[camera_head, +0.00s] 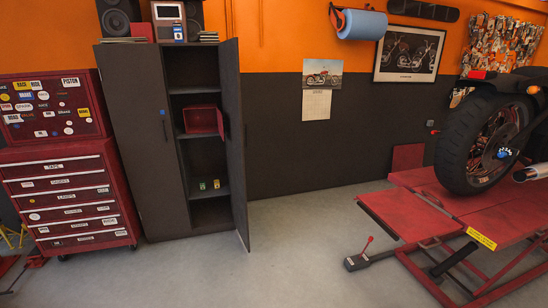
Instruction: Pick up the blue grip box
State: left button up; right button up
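I cannot make out a blue grip box for certain. Two small boxes stand side by side on a lower shelf of the dark cabinet (143,150): a left box (202,185) and a right box (216,184). A small blue spot (162,112) shows on the cabinet's closed left door. A small blue item (503,153) shows at the hub of the motorcycle wheel (462,150); what it is I cannot tell. Neither of my grippers is in view.
The cabinet's right door (235,140) stands open toward me. A red open-fronted box (201,120) is on a middle shelf. A red tool chest (72,200) stands left; a red motorcycle lift (460,215) with a pedal unit (357,262) stands right. The floor (250,275) between is clear.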

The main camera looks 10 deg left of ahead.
aim_at(177, 30)
jog(key=i, duration=3.55)
jog(key=u, duration=0.5)
